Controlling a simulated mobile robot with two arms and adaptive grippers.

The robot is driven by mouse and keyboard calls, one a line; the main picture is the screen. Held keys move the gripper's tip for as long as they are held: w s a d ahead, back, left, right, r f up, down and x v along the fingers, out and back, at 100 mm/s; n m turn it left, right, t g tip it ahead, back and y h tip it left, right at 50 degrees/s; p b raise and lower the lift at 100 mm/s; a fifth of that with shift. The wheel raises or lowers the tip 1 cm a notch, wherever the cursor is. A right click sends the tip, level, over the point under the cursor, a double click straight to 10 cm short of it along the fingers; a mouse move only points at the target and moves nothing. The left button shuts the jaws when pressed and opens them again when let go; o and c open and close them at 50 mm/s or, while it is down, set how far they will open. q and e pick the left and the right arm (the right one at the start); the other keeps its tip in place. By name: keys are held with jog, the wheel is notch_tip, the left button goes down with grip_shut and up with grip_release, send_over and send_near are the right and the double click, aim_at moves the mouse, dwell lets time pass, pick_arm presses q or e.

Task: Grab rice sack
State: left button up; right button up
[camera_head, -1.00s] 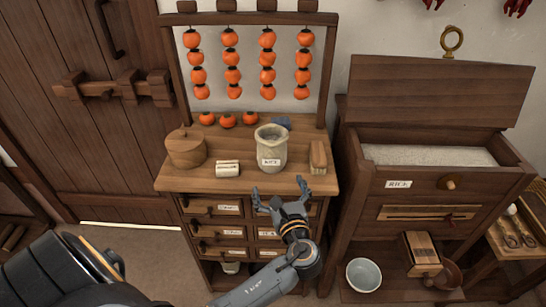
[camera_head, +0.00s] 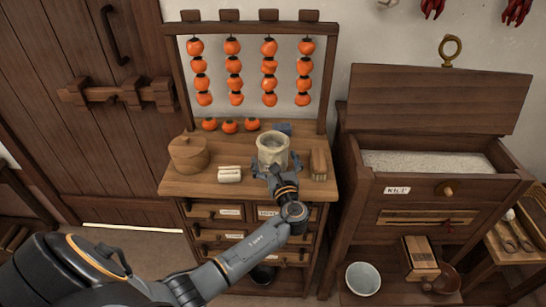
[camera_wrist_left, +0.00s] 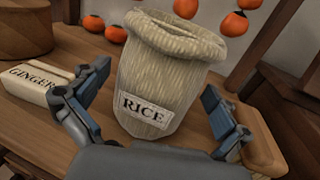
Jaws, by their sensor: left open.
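The rice sack (camera_head: 272,147) is a small pale cloth sack with a rolled rim, standing upright on top of the drawer cabinet. In the left wrist view the sack (camera_wrist_left: 165,75) carries a label reading RICE that faces me. My left gripper (camera_head: 275,168) is open at the front of the sack. In the left wrist view its two fingers (camera_wrist_left: 155,108) stand apart, one to each side of the sack's lower part, with gaps visible between fingers and cloth. My right gripper is not in view.
A ginger packet (camera_wrist_left: 35,85) lies close to the left finger. Persimmons (camera_head: 229,127) lie behind, under hanging strings. An open rice chest (camera_head: 435,185) stands right.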

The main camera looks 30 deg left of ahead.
pick_arm(q)
jog(key=shift+x, duration=1.1)
jog(key=shift+d, duration=0.1)
jog(key=c, duration=1.2)
jog(key=shift+o, duration=0.2)
